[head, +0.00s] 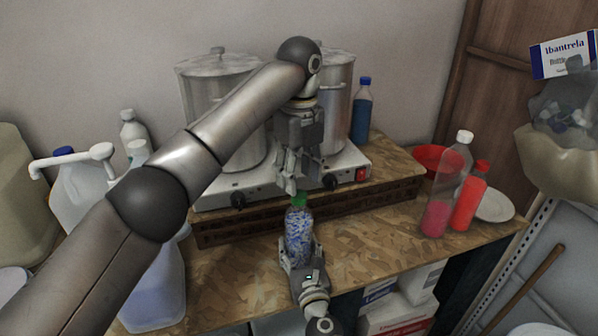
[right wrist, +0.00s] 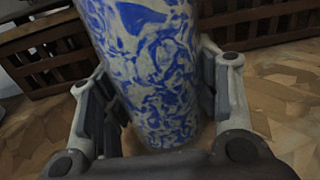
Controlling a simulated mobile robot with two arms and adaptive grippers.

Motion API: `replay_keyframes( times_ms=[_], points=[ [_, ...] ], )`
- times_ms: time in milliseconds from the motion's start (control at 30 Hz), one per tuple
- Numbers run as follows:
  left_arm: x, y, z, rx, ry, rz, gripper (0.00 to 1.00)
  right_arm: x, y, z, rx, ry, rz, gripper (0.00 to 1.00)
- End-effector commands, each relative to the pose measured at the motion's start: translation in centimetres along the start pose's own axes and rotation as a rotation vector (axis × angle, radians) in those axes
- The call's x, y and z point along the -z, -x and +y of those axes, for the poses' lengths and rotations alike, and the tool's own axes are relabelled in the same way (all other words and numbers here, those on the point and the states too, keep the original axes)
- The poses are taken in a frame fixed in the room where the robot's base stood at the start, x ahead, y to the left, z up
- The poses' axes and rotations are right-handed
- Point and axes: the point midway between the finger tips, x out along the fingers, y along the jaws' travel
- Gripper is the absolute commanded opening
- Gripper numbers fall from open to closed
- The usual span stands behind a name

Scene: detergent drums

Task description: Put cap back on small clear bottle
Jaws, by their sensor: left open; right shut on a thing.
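A small bottle (head: 298,236) with a blue and white swirled pattern stands upright on the wooden counter, in front of the hotplate; it does not look clear. A green cap (head: 298,201) is at its top; I cannot tell whether it is seated or tightened. My right gripper (head: 301,252) is shut around the lower part of the bottle. In the right wrist view the bottle (right wrist: 155,70) stands between both fingers. My left gripper (head: 291,186) points down, open, with its fingertips just above or beside the cap. The gap between them is hard to judge.
Two metal pots (head: 222,70) stand on a hotplate (head: 340,165) on a raised wooden shelf behind. A blue bottle (head: 362,112) is beside them. A pink-filled bottle (head: 440,195) and a red bottle (head: 469,200) stand right. The counter (head: 375,230) between is clear.

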Motion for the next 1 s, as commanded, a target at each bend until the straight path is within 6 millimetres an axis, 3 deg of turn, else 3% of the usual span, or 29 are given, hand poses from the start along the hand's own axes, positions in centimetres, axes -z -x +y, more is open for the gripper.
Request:
replay_keyframes(
  times_ms=[267, 1000],
  points=[
    [-0.1, 0.6, 0.0, 0.000, 0.295, -0.001, 0.48, 0.0, 0.0, 0.0, 0.000, 0.000, 0.001, 0.00],
    [-0.1, 2.9, 0.0, 0.001, 1.635, -0.001, 0.48, 0.0, 0.0, 0.0, 0.000, 0.000, 0.001, 0.00]
  ],
)
